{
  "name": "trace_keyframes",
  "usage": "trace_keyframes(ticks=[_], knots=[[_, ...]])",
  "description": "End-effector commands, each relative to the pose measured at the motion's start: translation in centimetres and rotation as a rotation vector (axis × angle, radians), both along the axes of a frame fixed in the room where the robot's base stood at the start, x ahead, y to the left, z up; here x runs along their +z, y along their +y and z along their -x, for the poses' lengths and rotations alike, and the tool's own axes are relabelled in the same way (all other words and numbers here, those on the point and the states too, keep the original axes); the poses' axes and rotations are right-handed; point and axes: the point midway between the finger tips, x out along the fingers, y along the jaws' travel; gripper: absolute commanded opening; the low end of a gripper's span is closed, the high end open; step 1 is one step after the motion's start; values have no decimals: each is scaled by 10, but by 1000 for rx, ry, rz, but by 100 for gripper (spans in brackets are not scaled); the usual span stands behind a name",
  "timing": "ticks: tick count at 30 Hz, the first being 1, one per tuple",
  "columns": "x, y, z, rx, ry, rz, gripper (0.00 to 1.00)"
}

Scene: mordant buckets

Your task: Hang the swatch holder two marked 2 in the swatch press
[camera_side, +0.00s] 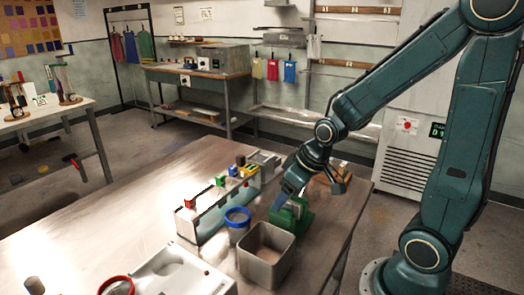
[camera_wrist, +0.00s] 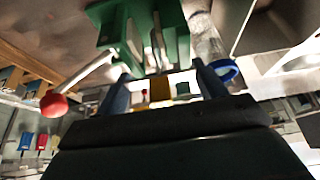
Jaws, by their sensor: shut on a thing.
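The green swatch press (camera_side: 300,221) stands near the table's right edge in the side view. In the wrist view its green frame (camera_wrist: 122,32) is at the top, with a red-knobbed lever (camera_wrist: 56,103) reaching left. My gripper (camera_side: 284,196) is down at the press, its blue fingers overlapping it in the side view. In the wrist view my gripper (camera_wrist: 163,85) is shut on a holder with a yellow part (camera_wrist: 160,90), just by the press frame. No number is readable on it. Whether it touches or hangs in the press I cannot tell.
A long rack (camera_side: 215,212) with several coloured holders stands left of the press. A blue-rimmed bucket (camera_side: 237,222) and a grey square bin (camera_side: 265,257) are close to the press. A white tray (camera_side: 180,277) and a red-rimmed bucket (camera_side: 116,284) are in front.

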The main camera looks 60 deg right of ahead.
Motion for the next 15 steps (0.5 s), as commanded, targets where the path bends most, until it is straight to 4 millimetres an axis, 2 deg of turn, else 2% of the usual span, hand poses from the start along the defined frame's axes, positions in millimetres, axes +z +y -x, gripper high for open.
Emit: trace_keyframes(ticks=[1, 8, 9, 12, 15], knots=[[-22, -1, 7, -7, 54, -2, 48], [-22, 0, 7, -7, 54, -2, 48], [-22, 0, 7, -7, 54, -2, 74], [-22, 0, 7, -7, 54, -3, 92], [-22, 0, 7, -7, 55, -3, 95]])
